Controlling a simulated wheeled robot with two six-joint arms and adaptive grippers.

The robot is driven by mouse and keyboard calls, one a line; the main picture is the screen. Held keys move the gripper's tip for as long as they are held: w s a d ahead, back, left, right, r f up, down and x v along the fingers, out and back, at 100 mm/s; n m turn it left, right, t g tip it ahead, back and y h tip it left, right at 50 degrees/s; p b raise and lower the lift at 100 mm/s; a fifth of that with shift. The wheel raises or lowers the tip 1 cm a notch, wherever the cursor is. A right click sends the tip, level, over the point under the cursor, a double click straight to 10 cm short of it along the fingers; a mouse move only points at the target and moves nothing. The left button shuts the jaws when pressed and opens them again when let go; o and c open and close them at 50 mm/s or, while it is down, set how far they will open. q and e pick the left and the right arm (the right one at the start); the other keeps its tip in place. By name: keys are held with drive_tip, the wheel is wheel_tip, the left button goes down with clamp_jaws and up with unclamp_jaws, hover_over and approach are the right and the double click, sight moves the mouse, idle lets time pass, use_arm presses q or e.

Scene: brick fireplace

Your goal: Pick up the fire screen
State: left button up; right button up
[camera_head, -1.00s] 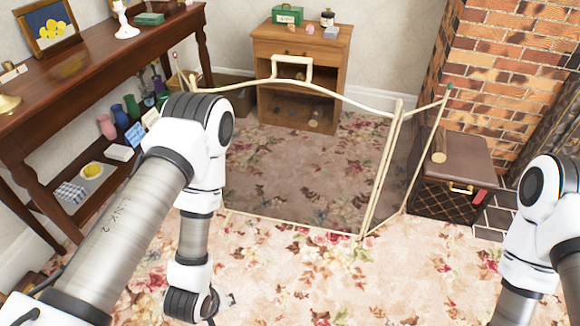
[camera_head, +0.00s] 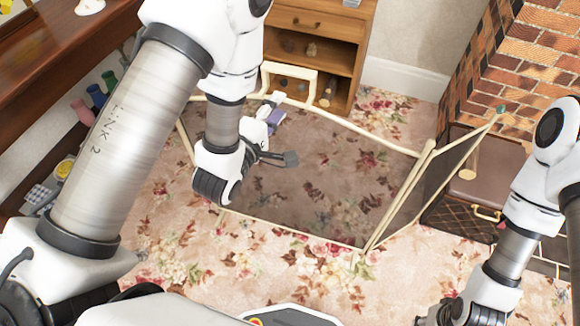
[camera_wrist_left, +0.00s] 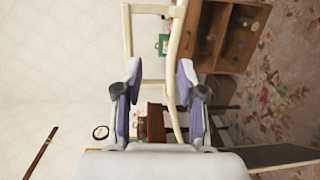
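The fire screen (camera_head: 315,190) stands unfolded on the carpet, with cream rails, dark see-through mesh and a cream handle (camera_head: 289,70) on its middle panel's top rail. My left gripper (camera_head: 282,130) is open near the handle, partly masking the middle panel. In the left wrist view, the open fingers of the left gripper (camera_wrist_left: 160,88) are spread, and a cream rail of the fire screen (camera_wrist_left: 174,60) runs between them, nearer the right finger; contact cannot be told. My right gripper (camera_head: 440,312) shows only in part at the bottom edge, its fingers unclear.
A wooden cabinet (camera_head: 318,40) stands behind the screen. A brown chest (camera_head: 490,175) with a brass handle stands at the right by the brick fireplace (camera_head: 510,75). A dark table (camera_head: 70,70) lines the left wall. Patterned carpet is free in front of the screen.

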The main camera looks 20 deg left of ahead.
sight(292, 75)
use_arm(q)
drive_tip(key=shift+t, duration=0.4)
drive_tip(key=w+r, duration=0.1)
drive_tip(key=w, duration=0.1)
drive_tip(key=w+d+r, duration=0.1)
drive_tip(key=w, duration=0.2)
drive_tip(key=w+r, duration=0.1)
drive_tip(key=w, duration=0.2)
drive_tip(key=shift+w+d+r+p, duration=0.2)
drive_tip(key=shift+d+r+p, duration=0.1)
drive_tip(key=shift+r, duration=0.05)
clamp_jaws()
drive_tip(key=shift+r, duration=0.15)
